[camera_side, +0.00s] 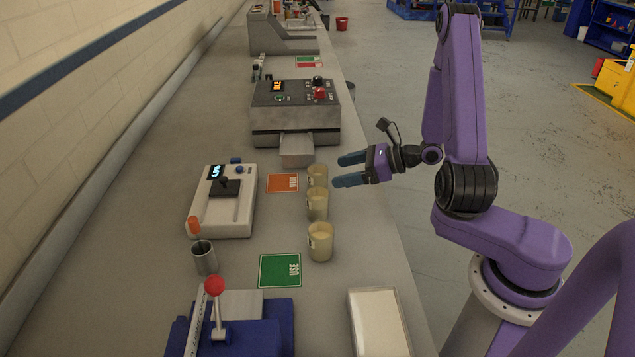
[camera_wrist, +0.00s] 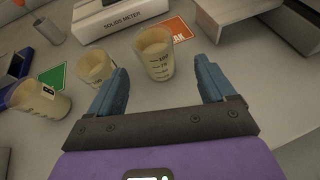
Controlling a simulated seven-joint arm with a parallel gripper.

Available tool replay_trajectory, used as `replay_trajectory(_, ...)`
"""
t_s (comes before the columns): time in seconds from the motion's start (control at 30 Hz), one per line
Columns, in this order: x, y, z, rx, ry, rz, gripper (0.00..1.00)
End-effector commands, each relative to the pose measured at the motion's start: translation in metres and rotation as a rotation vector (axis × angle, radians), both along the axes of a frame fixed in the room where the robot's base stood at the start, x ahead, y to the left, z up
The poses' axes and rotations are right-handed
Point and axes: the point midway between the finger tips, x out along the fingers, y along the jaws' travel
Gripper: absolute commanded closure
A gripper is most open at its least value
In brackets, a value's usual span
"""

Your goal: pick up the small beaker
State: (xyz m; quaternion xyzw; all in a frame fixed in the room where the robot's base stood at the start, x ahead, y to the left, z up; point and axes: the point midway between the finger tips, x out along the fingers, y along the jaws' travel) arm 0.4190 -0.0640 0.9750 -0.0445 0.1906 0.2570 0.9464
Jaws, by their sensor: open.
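Three cream-filled beakers stand upright in a row along the bench: a far one (camera_side: 317,176), a middle one (camera_side: 317,205) and a near one (camera_side: 320,242). The far one looks slightly smaller in the side view, but I cannot be sure which is the small beaker. My gripper (camera_side: 347,170) is open and empty, just right of the far beaker, fingers pointing at it. In the wrist view, the far beaker (camera_wrist: 155,55) is ahead of the gap between my fingers (camera_wrist: 162,78), left of centre. The middle beaker (camera_wrist: 95,66) is by the left finger, partly hidden; the near beaker (camera_wrist: 38,100) is farther left.
An orange card (camera_side: 283,183) and a green card (camera_side: 280,270) lie left of the beakers. A white solids meter (camera_side: 243,212), a metal cup (camera_side: 205,258) and a grey machine with a chute (camera_side: 296,150) stand nearby. A white tray (camera_side: 378,320) lies at the near right.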

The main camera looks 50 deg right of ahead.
Motion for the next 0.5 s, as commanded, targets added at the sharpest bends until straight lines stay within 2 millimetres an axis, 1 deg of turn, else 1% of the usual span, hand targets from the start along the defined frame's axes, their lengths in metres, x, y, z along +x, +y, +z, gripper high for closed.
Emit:
replay_trajectory(0.07,0.011,0.009,-0.006,0.0,0.0,0.008,0.17)
replay_trajectory(0.2,0.025,0.016,-0.012,0.0,-0.001,0.004,0.17)
replay_trajectory(0.37,0.031,0.02,-0.015,0.0,-0.001,0.003,0.17)
replay_trajectory(0.5,0.041,0.03,-0.02,0.001,-0.001,0.006,0.17)
